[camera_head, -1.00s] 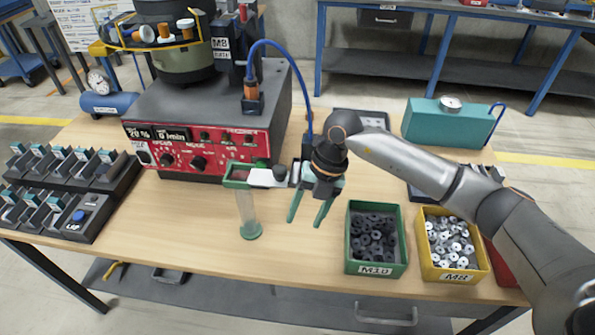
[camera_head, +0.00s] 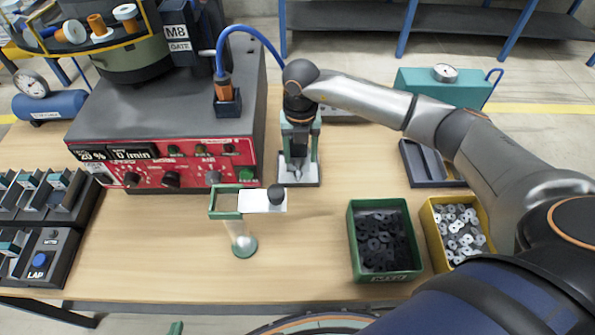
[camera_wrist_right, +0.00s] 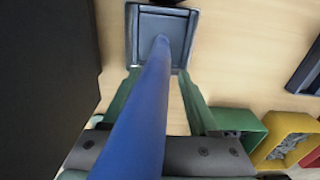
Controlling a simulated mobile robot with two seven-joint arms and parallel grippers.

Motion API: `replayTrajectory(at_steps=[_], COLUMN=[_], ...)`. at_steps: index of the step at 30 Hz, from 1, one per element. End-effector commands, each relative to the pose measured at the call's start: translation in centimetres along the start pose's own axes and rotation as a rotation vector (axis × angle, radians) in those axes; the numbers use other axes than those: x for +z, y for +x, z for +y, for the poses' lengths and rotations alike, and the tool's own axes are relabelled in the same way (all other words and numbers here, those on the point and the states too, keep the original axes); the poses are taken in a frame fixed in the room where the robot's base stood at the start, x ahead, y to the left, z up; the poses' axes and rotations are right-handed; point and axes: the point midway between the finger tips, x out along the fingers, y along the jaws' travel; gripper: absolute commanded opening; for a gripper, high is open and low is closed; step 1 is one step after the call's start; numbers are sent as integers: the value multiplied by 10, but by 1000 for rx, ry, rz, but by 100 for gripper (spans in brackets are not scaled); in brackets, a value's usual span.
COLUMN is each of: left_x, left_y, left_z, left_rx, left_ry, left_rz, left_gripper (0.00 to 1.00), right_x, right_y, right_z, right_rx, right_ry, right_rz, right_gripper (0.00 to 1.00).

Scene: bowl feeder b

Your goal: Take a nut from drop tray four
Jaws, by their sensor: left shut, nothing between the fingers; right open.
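My right gripper (camera_head: 298,158) points down beside the red-fronted machine, over a small grey tray (camera_head: 312,183) on the table. In the right wrist view the green fingers (camera_wrist_right: 157,76) are apart, with this square grey tray (camera_wrist_right: 143,50) beyond their tips. A blue hose (camera_wrist_right: 148,110) crosses close to the camera and hides the middle of the tray. I cannot make out a nut in it, and no number is readable. Only a green tip of my left gripper (camera_head: 175,328) shows at the bottom edge of the head view.
A green bin (camera_head: 357,262) of dark nuts and a yellow bin (camera_head: 431,246) of silver ones stand at the right. A green-framed chute with a clear tube (camera_head: 241,240) stands in front of the machine (camera_head: 200,110). Racks (camera_head: 80,205) line the left.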

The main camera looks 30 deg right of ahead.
Motion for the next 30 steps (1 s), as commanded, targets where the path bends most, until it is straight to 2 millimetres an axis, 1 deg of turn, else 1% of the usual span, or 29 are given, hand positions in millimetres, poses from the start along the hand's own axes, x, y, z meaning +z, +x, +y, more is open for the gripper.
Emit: replayTrajectory(at_steps=[1,8,12,16,19,25,26,30], left_x=[0,-3,-7,-7,-8,-8,-8,-8], left_y=[0,-2,-4,-3,-3,-3,-3,-3], left_z=[0,0,0,0,0,0,0,0], left_rx=[0,1,1,1,1,1,1,1], left_ry=[0,1,1,1,2,2,2,2], left_rz=[0,1,3,5,6,6,6,7], left_gripper=[0,0,0,0,0,0,0,0], right_x=[-1,-3,-8,-7,-6,-6,-6,-6], right_y=[7,24,45,62,67,68,68,67], right_z=[0,2,4,4,4,4,4,4], right_rx=[-1,0,-1,0,1,1,1,1], right_ry=[0,-3,-3,0,-2,-3,-3,-2], right_rz=[2,3,4,3,1,0,0,0], right_gripper=[60,60,60,60,60,60,58,42])
